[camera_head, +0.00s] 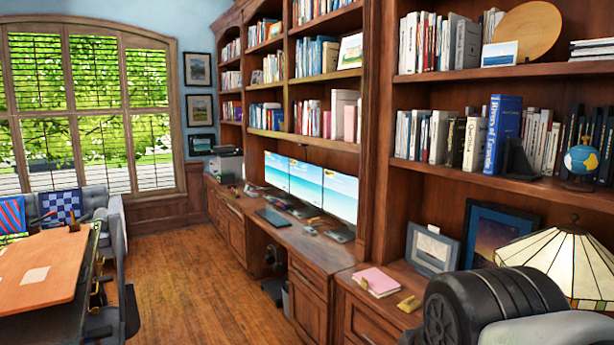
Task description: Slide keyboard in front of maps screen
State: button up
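A dark keyboard (272,217) lies flat on the wooden desk (262,227) that runs along the bookcases. It sits in front of the left end of a row of screens. Three screens stand side by side there: a left screen (276,169), a middle screen (308,187) and a right screen (341,196). All three show blue sky and a beach; I cannot make out a map on any of them. A small pale mouse (310,231) lies to the right of the keyboard. My gripper is not in view; a dark grey part of my arm fills the bottom right corner.
A pink notebook (376,282) and a yellow block (409,305) lie on the near counter. A stained-glass lamp (561,262) and picture frames stand at right. An orange-topped table (40,268) stands left. The wood floor (190,290) between is open.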

aim_at(274, 219)
jog(key=i+j+u, duration=0.1)
jog(key=i+u, duration=0.25)
jog(key=i+j+u, duration=0.1)
jog(key=u, duration=0.25)
jog(key=i, duration=4.8)
jog(key=i+z, duration=0.5)
jog(key=i+j+z, duration=0.2)
jog(key=i+z, duration=0.25)
jog(key=k+z, duration=0.1)
jog(key=z, duration=0.25)
